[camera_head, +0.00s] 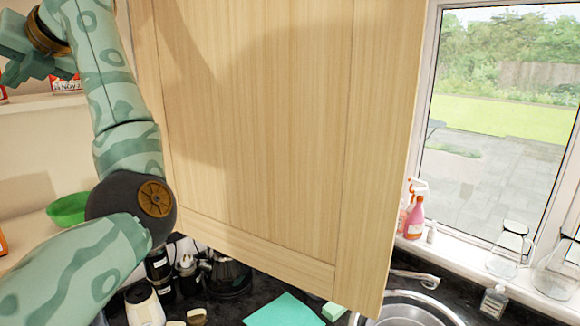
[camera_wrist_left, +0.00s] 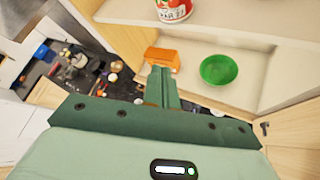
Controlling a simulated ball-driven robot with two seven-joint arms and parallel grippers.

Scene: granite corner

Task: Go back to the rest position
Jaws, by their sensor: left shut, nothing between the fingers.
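My left gripper (camera_head: 12,70) is at the upper left of the head view, in front of the open cupboard, with my left arm bent below it. In the left wrist view its fingers (camera_wrist_left: 161,82) are together with nothing between them. They point toward the cupboard's lower shelf, near an orange box (camera_wrist_left: 161,57) and a green bowl (camera_wrist_left: 221,69). The green bowl also shows in the head view (camera_head: 68,209), partly behind my arm. My right gripper is in neither view.
A wooden cupboard door (camera_head: 265,130) stands open close to my left arm and hides much of the middle. Below it are a dark counter with a teal cloth (camera_head: 285,311), a kettle and a sink (camera_head: 415,308). Spray bottles (camera_head: 415,212) stand by the window.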

